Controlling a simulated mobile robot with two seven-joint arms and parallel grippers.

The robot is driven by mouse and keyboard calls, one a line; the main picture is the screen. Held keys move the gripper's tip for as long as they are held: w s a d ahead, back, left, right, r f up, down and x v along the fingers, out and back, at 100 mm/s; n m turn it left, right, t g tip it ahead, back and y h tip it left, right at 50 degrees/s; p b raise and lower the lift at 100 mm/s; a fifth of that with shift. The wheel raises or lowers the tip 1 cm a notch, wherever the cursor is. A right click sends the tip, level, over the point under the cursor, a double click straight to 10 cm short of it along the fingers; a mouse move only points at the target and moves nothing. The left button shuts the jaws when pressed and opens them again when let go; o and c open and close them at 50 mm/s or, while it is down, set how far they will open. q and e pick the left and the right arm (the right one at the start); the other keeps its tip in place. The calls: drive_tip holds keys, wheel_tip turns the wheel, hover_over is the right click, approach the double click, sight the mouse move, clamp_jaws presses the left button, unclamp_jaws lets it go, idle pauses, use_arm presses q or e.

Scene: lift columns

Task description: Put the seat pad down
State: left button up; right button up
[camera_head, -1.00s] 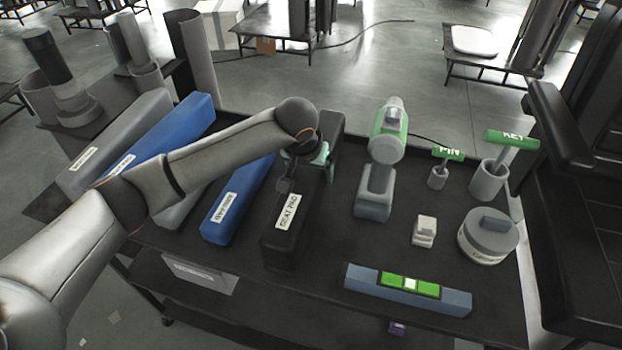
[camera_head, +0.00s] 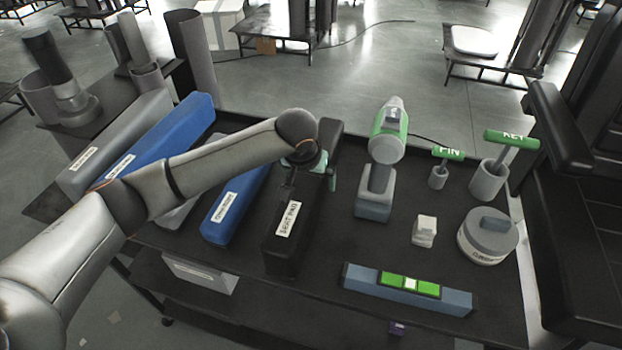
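The seat pad (camera_head: 285,245) is a long black block with a white "SEAT PAD" label on its near end, in the middle of the dark table. My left arm reaches in from the left. Its gripper (camera_head: 309,182) points down over the pad, with a finger visible at each side, and appears shut on it. The wrist hides part of the pad's middle, and its far end shows behind. The pad looks at or very close to the table top; I cannot tell if it touches. My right gripper is not in view.
A blue block (camera_head: 225,220) lies close left of the pad, with longer blue and grey blocks beyond. A green-and-grey power tool (camera_head: 375,192) stands to the right. A level-like bar (camera_head: 355,280) with green panels lies near the front edge. A round tin (camera_head: 487,250) sits far right.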

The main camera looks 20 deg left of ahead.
use_arm(q)
drive_tip(key=p+v, duration=0.1)
drive_tip(key=v, duration=1)
drive_tip(key=shift+r, duration=0.25)
drive_tip(key=shift+s+r, duration=0.2)
drive_tip(key=shift+r, duration=0.1)
drive_tip(key=shift+f, duration=0.1)
